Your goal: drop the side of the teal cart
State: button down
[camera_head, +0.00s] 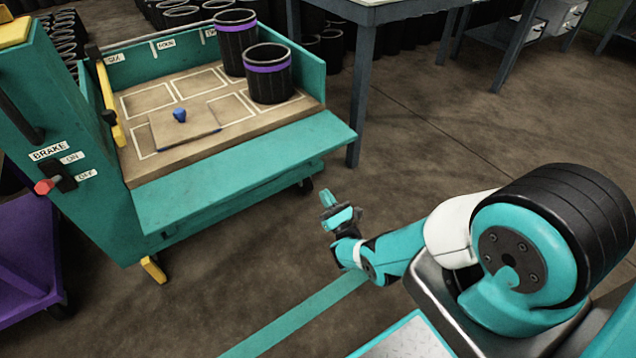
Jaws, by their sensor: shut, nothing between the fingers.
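The teal cart (100,195) stands at the left. Its near side panel (245,172) is folded outward and down, lying as a nearly flat flap along the front edge of the wooden deck (180,160). The far side wall (170,58) stands upright. My gripper (328,198) is shut and empty.
Two black sleeves with purple bands (268,75) (236,42) stand on the deck, near a board with a blue knob (180,115). A blue-grey table (365,90) stands behind. A purple cart (25,240) is at left. Floor around my gripper is clear.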

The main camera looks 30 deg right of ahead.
jog(key=shift+v, duration=0.95)
